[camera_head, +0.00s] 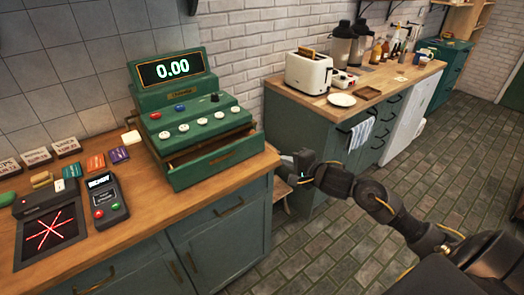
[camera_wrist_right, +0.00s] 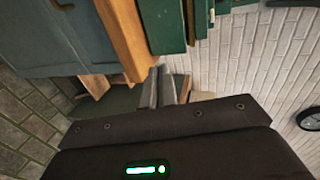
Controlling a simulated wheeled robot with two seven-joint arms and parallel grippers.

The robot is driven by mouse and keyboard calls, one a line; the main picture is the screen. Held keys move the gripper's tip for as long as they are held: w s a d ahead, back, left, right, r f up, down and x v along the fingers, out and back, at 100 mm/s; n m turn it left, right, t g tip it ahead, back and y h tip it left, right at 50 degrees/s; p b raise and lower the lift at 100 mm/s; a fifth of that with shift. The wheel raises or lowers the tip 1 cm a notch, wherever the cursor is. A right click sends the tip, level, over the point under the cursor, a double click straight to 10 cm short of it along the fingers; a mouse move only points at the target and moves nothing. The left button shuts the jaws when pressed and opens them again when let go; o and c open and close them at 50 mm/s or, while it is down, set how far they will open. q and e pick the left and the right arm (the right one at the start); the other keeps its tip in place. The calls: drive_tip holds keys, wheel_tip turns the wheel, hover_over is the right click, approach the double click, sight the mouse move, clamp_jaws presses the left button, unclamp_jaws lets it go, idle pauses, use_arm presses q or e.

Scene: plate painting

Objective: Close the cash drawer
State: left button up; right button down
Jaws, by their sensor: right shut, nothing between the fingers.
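The green cash register (camera_head: 178,88) stands on the wooden counter, its display reading 0.00. Its cash drawer (camera_head: 218,164) is pulled partly out, with a gap showing between the drawer front and the register body. My right gripper (camera_head: 287,174) is shut and empty, to the right of the drawer and just beyond the counter's right end, apart from the drawer. In the right wrist view its closed fingers (camera_wrist_right: 162,84) point toward the counter edge and the green drawer front (camera_wrist_right: 162,24). My left gripper is out of view.
The wooden counter (camera_head: 150,207) carries a card reader (camera_head: 106,200), a scanner with red lines (camera_head: 50,232) and small coloured blocks on the left. A second counter with a toaster (camera_head: 312,72) stands behind my right arm. Tiled floor lies open at right.

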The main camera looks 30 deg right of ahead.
sight(256, 142)
drive_tip(key=x, duration=0.9)
drive_tip(key=r+x, duration=0.1)
drive_tip(key=x, duration=0.4)
drive_tip(key=shift+w+r+p, duration=0.1)
drive_tip(key=shift+w+p, duration=0.1)
drive_tip(key=shift+p, duration=0.2)
drive_tip(key=shift+w+r+p, duration=0.2)
drive_tip(key=shift+w+p, duration=0.05)
drive_tip(key=shift+p, duration=0.05)
drive_tip(key=shift+w+a+r+p, duration=0.1)
drive_tip(key=shift+w+p, duration=0.35)
drive_tip(key=shift+w, duration=0.05)
drive_tip(key=shift+w+a+p, duration=0.15)
drive_tip(key=shift+w+p, duration=0.25)
drive_tip(key=shift+w, duration=0.15)
drive_tip(key=shift+x, duration=1.1)
drive_tip(key=shift+d+r, duration=0.1)
drive_tip(key=shift+r, duration=0.1)
